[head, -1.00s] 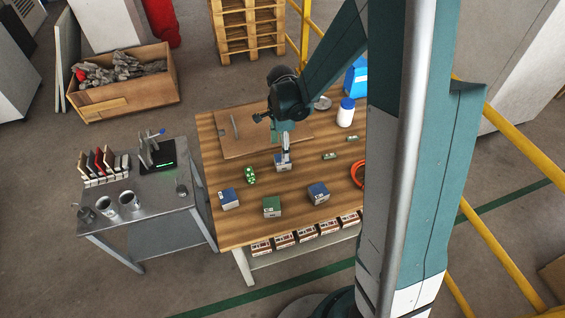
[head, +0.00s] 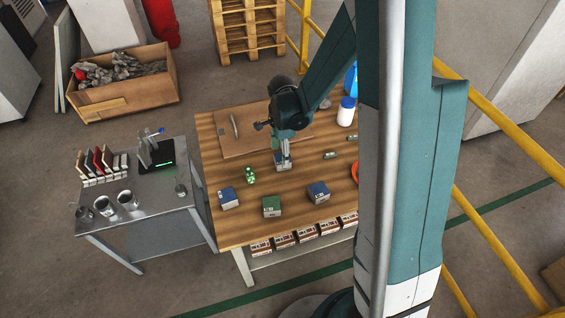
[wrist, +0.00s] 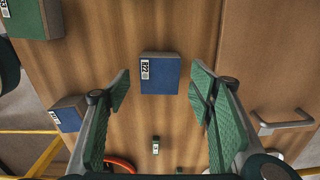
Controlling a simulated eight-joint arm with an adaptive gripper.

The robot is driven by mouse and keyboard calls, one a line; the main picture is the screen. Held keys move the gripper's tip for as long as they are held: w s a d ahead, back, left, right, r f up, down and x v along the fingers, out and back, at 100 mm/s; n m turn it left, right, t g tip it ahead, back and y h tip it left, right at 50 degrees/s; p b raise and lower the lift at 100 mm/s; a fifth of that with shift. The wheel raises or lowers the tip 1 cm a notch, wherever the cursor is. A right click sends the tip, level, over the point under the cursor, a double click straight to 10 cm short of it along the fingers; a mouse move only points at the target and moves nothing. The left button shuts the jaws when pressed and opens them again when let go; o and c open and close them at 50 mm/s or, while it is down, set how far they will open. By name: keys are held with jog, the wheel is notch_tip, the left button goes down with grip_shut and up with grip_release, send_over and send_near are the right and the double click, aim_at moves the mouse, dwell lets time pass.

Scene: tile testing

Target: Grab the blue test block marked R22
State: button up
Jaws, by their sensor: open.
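The blue test block marked R22 (wrist: 160,73) lies on the wooden table, its white label at the upper left of its top in the wrist view. In the head view the block (head: 283,166) is partly hidden under my gripper (head: 284,152). My gripper (wrist: 160,92) is open, with its green-padded fingers to the left and right of the block in the wrist view. Gaps show on both sides, and neither finger appears to touch it. I cannot tell the exact height of the fingertips above the table.
A green block (head: 271,206) and two other blue blocks (head: 228,198) (head: 318,192) stand nearer the table's front edge. A green spotted item (head: 250,175) lies left of my gripper. A board with a handle (head: 235,140) lies behind, and a white bottle (head: 346,112) stands at right.

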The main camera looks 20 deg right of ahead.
jog(key=shift+f+b, duration=0.5)
jog(key=shift+f, duration=1.35)
jog(key=c, duration=1.2)
jog(key=shift+r, duration=0.15)
jog(key=shift+r+p, duration=1.35)
jog(key=shift+r, duration=3.55)
